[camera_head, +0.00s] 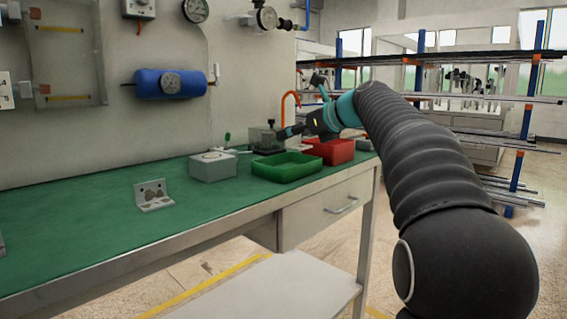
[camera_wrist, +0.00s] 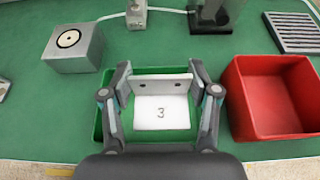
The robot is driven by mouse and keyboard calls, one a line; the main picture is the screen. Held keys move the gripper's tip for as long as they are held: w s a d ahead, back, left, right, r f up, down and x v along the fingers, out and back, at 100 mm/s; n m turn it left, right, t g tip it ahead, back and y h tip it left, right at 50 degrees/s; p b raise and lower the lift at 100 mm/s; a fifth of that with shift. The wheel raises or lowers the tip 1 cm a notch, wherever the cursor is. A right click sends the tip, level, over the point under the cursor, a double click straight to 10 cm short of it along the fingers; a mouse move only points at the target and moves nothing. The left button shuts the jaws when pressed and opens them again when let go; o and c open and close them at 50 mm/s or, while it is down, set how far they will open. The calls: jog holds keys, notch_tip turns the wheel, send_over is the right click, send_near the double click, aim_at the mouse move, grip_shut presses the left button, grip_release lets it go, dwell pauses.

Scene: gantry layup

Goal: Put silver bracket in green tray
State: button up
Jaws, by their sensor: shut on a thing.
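My gripper (camera_wrist: 161,92) is shut on a pale silver L-shaped bracket (camera_wrist: 161,113), marked "3" and with two holes in its upright plate. In the wrist view the bracket is over the green tray (camera_wrist: 103,126), inside its outline. In the head view my gripper (camera_head: 283,133) is above the green tray (camera_head: 287,177). A second grey bracket with holes (camera_head: 154,196) stands on the bench at the left.
A red bin (camera_head: 333,152) stands right of the green tray, close to it, and shows in the wrist view (camera_wrist: 236,98). A grey block with a round top (camera_head: 212,168) stands to the left. A grey slotted plate (camera_wrist: 293,32) lies behind the bin. The left bench is mostly clear.

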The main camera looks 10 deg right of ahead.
aim_at(272, 159)
jog(key=a+f, duration=0.1)
jog(key=w+a, duration=0.1)
jog(key=shift+a+f, duration=0.35)
jog(key=shift+f+b, duration=1.1)
jog(key=shift+f, duration=0.9)
jog(key=shift+f, duration=0.1)
jog(key=o, duration=1.3)
jog(key=shift+c, duration=0.2)
jog(key=shift+r, duration=0.2)
jog(key=p+v, duration=0.1)
jog(key=v, duration=1.1)
